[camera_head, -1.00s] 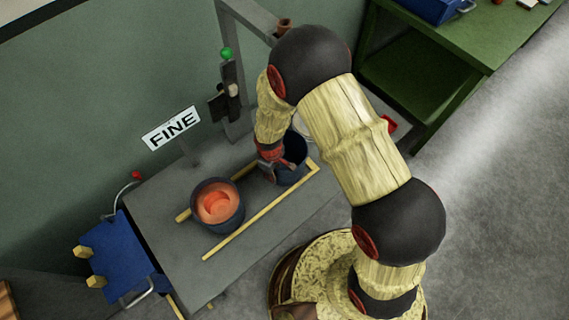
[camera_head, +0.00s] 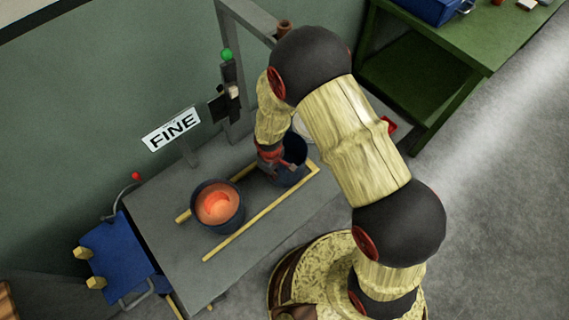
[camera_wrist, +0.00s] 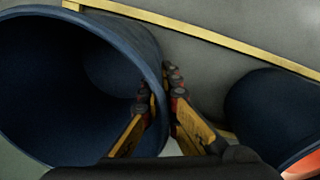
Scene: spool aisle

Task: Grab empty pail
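The empty pail (camera_head: 294,172) is dark blue and stands on the grey bench, partly hidden by my arm in the head view. In the wrist view the empty pail (camera_wrist: 45,90) fills the left side, and its inside looks bare. My gripper (camera_head: 279,163) is at the pail's rim. In the wrist view my gripper (camera_wrist: 162,92) has one finger inside the pail and one outside, with the wall between them. Both fingertips look close against the wall. A second blue pail (camera_head: 219,219) holds glowing orange material; it also shows in the wrist view (camera_wrist: 268,113).
Yellow strips (camera_head: 250,222) run along the bench (camera_head: 180,260) beside both pails. A "FINE" sign (camera_head: 171,129) and a grey post with a green knob (camera_head: 227,55) stand behind. A green table (camera_head: 470,45) is at the upper right. Open floor lies right.

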